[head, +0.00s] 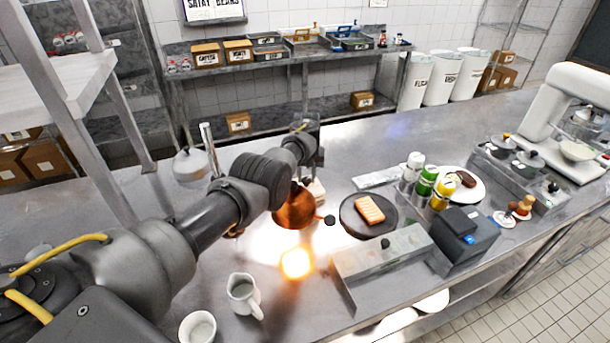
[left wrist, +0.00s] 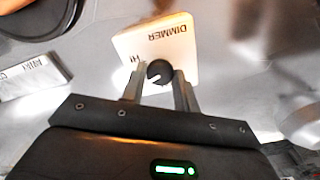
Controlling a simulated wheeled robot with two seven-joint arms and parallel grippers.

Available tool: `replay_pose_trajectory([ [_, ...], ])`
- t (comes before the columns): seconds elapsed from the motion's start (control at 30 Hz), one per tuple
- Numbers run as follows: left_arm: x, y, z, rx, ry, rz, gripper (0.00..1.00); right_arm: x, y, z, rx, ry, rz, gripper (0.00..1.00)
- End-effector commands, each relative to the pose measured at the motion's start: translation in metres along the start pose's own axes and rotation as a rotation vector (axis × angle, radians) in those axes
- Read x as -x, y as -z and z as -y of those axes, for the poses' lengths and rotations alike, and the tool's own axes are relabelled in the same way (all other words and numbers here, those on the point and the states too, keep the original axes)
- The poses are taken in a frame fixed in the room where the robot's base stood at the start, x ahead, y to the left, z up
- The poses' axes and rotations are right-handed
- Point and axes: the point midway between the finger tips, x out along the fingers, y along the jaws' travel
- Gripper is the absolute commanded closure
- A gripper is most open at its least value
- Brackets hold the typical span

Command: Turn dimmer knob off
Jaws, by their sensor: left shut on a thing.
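The dimmer is a white box marked "DIMMER" and "HI" (left wrist: 185,35) in the left wrist view. Its round dark knob (left wrist: 158,71) has a notch and sits between the fingertips of my left gripper (left wrist: 160,82), which is shut on it. In the head view my left gripper (head: 314,158) points down behind the copper lamp shade. A pale corner of the dimmer (head: 318,190) shows beside the shade; the knob is hidden there. The copper lamp (head: 293,210) stands in front, with a bright warm glow below it. My right gripper is not in view.
A white pitcher (head: 241,292) and a cup (head: 198,327) stand near the front. Several bottles (head: 428,181) and a dark box (head: 464,236) stand further right.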

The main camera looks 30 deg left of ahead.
Motion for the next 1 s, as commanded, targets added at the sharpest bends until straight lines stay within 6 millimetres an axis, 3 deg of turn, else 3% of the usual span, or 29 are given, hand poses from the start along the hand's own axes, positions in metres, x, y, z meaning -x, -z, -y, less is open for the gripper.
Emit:
replay_pose_trajectory([
  [1.0,-0.003,-0.001,-0.001,0.951,0.001,0.003,0.92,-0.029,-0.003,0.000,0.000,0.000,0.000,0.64],
])
